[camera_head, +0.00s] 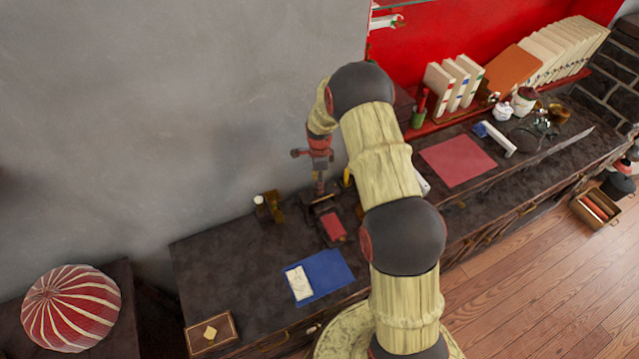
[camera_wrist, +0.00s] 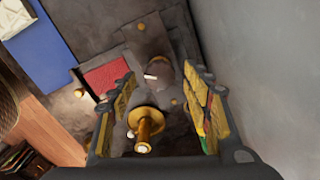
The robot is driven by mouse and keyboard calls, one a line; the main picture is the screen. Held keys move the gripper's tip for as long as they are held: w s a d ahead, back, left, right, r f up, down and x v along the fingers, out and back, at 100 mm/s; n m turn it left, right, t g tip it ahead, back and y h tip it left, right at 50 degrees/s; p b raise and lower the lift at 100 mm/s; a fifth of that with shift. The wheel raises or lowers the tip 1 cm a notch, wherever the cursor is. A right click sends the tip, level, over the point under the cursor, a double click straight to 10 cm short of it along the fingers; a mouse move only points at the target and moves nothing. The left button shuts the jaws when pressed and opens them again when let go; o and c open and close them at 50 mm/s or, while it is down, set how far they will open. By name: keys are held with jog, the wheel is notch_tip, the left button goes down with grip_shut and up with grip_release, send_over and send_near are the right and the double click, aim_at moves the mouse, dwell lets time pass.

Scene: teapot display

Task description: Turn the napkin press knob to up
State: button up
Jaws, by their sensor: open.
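The napkin press (camera_head: 313,201) stands on the dark counter near the grey wall, with a red pad (camera_head: 333,226) in front of it. The red pad also shows in the wrist view (camera_wrist: 106,77). A brass knob (camera_wrist: 148,122) with a round flange and a narrow stem points towards the wrist camera. My gripper (camera_head: 319,186) hangs over the press from above. In the wrist view my gripper (camera_wrist: 160,88) is open, with one finger on each side of the brass knob. I see gaps between knob and fingers. The knob's turn position cannot be told.
A blue cloth (camera_head: 330,270) with a white card (camera_head: 298,283) lies in front of the press. A brass item (camera_head: 274,205) and small white-topped jar (camera_head: 260,204) stand to its left. The grey wall (camera_wrist: 258,60) is close on the right in the wrist view.

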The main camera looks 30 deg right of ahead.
jog(key=shift+f, duration=0.35)
jog(key=shift+c, duration=0.3)
jog(key=c, duration=1.1)
jog(key=shift+n+b, duration=0.4)
jog(key=shift+n, duration=2.7)
jog(key=o, duration=1.2)
jog(key=shift+c, duration=0.2)
